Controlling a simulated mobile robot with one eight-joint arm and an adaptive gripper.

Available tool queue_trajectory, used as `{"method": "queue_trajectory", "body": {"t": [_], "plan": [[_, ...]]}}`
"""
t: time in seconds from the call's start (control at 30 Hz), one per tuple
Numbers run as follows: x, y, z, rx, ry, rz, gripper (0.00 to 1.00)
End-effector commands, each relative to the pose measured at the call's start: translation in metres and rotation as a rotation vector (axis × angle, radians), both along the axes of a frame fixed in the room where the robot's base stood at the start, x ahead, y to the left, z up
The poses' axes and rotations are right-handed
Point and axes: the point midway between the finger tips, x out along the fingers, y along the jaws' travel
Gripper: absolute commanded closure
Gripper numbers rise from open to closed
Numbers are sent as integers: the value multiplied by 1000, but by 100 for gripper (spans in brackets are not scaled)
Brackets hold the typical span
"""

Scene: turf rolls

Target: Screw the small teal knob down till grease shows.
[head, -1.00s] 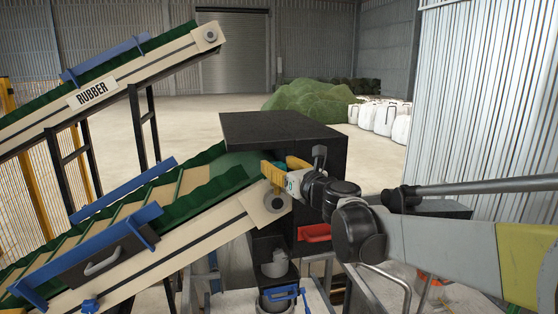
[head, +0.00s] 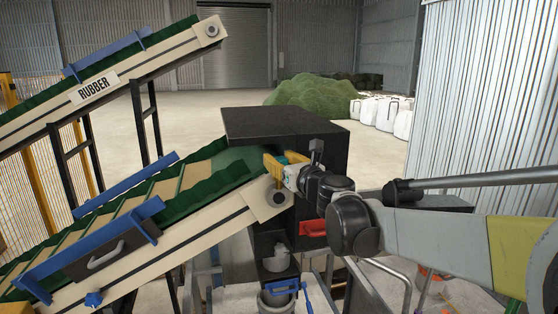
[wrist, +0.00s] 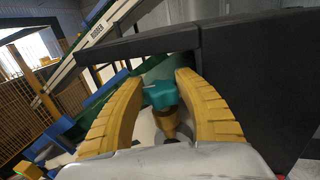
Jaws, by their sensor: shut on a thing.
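The small teal knob (wrist: 160,94) shows in the middle of the wrist view, on top of a brass-coloured body (wrist: 168,122). The yellow, ribbed fingers of my gripper (wrist: 156,78) stand on both sides of the knob and are shut on it. In the head view my gripper (head: 274,172) is at the upper end of the lower conveyor, beside its end plate (head: 268,203). The fingers and the wrist largely hide the knob there. I see no grease in either view.
A black box-shaped hood (head: 285,124) stands right behind my gripper. The lower green belt (head: 150,205) slopes down to the left. A grey pipe fitting (head: 277,258) is lower down. Open floor lies behind.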

Motion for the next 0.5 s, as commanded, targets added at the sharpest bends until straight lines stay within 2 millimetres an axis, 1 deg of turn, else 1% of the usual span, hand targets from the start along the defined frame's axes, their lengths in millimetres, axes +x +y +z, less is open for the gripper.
{"method": "queue_trajectory", "body": {"t": [0.17, 0.5], "plan": [[-1, 3, -1, 1, 0, -91, 90], [0, 3, -1, 1, 0, -358, 90]]}}
